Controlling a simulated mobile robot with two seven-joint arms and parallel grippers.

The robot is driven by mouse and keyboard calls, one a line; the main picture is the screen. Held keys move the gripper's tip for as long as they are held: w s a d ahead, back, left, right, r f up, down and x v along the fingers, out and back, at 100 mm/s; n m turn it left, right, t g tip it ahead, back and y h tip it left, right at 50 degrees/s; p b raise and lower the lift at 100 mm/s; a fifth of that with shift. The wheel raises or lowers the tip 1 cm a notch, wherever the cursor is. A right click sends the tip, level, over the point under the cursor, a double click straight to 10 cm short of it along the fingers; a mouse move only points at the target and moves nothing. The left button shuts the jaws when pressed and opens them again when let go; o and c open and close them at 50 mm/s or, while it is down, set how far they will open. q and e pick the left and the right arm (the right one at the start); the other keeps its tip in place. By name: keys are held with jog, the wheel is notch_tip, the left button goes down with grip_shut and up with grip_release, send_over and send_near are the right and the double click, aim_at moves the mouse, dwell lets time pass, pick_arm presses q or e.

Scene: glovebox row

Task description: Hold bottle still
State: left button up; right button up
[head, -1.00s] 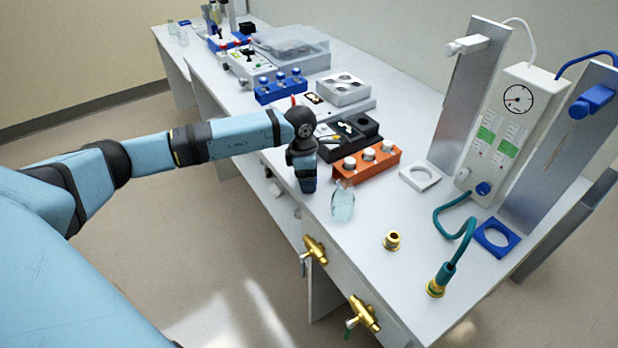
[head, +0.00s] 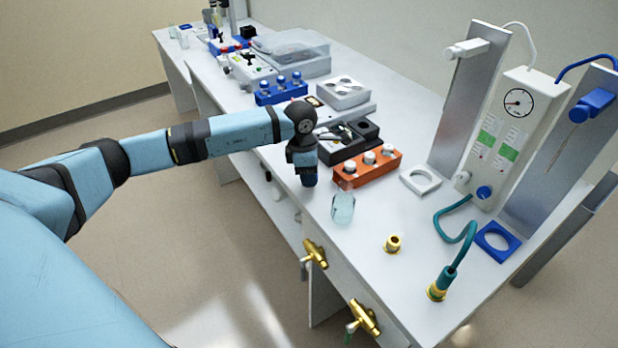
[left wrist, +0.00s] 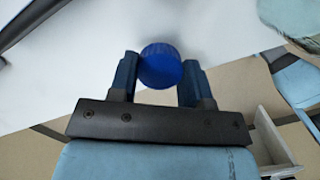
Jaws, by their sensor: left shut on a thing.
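A clear, pale glass bottle (head: 343,209) stands upright near the front edge of the bench, in front of the orange rack. A pale, see-through part in the top right corner of the left wrist view (left wrist: 290,14) looks like this bottle. My left gripper (head: 308,181) points down just left of the bottle, apart from it. In the left wrist view, the fingers (left wrist: 160,78) are shut on a round, ribbed blue cap (left wrist: 160,65). Anything beneath the cap is hidden. My right gripper is not in view.
An orange rack (head: 350,180) with white-capped vials stands behind the bottle. A white square ring (head: 420,179), a blue square ring (head: 497,254), a brass fitting (head: 393,244) and a teal hose (head: 455,258) are to the right. Brass valves (head: 315,253) stick out from the bench front.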

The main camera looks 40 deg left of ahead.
pick_arm(q)
notch_tip(320, 180, up, 18)
jog(key=shift+b, duration=0.3)
